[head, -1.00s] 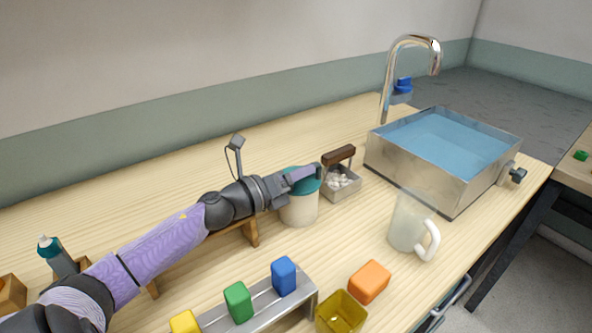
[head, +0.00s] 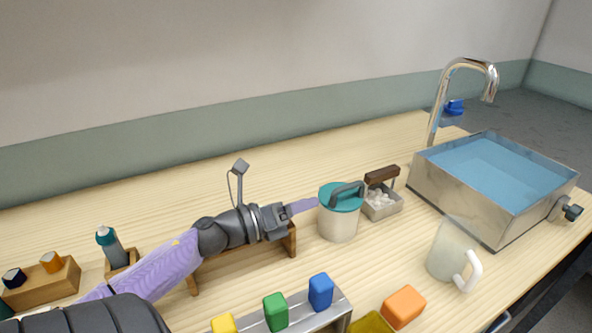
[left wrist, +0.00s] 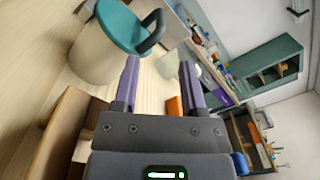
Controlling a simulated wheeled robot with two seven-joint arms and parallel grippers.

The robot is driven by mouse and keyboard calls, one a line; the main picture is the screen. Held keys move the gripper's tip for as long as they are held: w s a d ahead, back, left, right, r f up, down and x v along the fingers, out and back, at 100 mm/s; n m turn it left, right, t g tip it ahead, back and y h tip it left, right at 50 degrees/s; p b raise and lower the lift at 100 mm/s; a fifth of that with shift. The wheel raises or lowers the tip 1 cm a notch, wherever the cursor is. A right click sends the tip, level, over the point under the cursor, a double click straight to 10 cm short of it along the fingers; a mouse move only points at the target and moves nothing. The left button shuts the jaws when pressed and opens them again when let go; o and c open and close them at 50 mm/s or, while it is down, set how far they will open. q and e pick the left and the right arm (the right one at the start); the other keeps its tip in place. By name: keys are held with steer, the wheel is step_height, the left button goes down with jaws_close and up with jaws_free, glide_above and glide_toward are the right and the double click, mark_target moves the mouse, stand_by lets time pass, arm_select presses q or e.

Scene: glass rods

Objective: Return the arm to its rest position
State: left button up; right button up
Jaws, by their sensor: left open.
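My left arm reaches in from the lower left of the head view. Its gripper (head: 311,204) is at the left side of a cream canister (head: 338,225) with a teal lid and dark handle. The fingers no longer cover the lid. In the left wrist view the two purple fingers (left wrist: 160,78) are apart with nothing between them, and the canister (left wrist: 92,58) is at the upper left. Whether a fingertip touches the canister is hard to tell. My right gripper is not in view.
A wooden rack (head: 225,272) stands under the forearm. Near the canister is a wire basket (head: 383,208) of white pieces. A sink (head: 460,205), a glass jug (head: 450,252), an orange block (head: 404,306) and a metal stand (head: 340,303) with coloured blocks lie right and front. The back-left tabletop is clear.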

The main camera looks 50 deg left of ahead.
arm_select(q)
steer(key=shift+s+a, duration=0.15)
steer(key=shift+s, duration=0.5)
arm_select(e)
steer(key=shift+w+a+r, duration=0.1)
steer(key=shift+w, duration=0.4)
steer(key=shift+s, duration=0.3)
